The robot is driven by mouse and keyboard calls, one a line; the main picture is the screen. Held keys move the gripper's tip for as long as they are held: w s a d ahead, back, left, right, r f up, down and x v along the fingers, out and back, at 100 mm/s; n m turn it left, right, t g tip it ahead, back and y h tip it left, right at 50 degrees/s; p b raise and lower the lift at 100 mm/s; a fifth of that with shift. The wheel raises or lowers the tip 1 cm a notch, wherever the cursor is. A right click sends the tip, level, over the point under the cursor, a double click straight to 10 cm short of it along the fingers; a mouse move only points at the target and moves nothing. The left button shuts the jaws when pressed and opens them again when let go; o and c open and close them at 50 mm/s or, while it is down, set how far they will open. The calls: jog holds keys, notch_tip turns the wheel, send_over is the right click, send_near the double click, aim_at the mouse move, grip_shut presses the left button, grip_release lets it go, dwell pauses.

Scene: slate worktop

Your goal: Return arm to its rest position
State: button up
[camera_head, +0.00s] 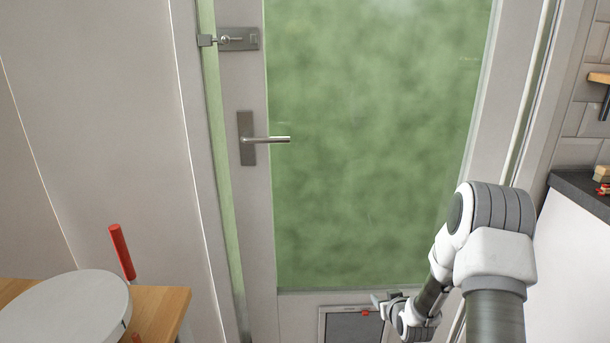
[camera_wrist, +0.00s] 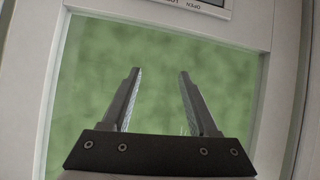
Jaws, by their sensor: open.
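My gripper (camera_wrist: 158,75) is open and empty in the wrist view, its two fingers spread apart in front of the green glass pane. In the head view my gripper (camera_head: 378,299) shows small at the bottom, low in front of the door, just above a framed panel at its foot. My arm reaches in from the lower right and bends down toward the door. Nothing is held.
A door (camera_head: 253,198) with a green glass pane (camera_head: 370,130), a lever handle (camera_head: 265,139) and an upper latch (camera_head: 238,39) fills the middle. A wooden table (camera_head: 160,312) with a round white object (camera_head: 65,308) and a red cylinder (camera_head: 121,250) stands at left. A dark worktop (camera_head: 578,190) is at right.

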jog(key=s+a+r+g, duration=0.1)
jog(key=s+r, duration=0.2)
jog(key=r, duration=0.5)
jog(key=s+a+r+g+h, duration=0.1)
jog(key=s+r, duration=0.3)
jog(key=r, duration=0.4)
jog(key=s+a+r+g, duration=0.1)
jog(key=s+r, duration=0.2)
jog(key=r, duration=0.4)
jog(key=s+a+r+g, duration=0.1)
jog(key=s+a+r, duration=0.15)
jog(key=s, duration=0.55)
jog(key=s+a+r+m+g, duration=0.1)
jog(key=s+r, duration=0.3)
jog(key=s, duration=0.5)
jog(key=s+a+r+g, duration=0.1)
jog(key=s+a+r, duration=0.15)
jog(key=s, duration=0.55)
notch_tip(320, 180, up, 25)
jog(key=p, duration=2.5)
jog(key=shift+s+d+y, duration=0.3)
jog(key=shift+s+y, duration=0.05)
jog(key=shift+y, duration=0.05)
jog(key=shift+f, duration=0.15)
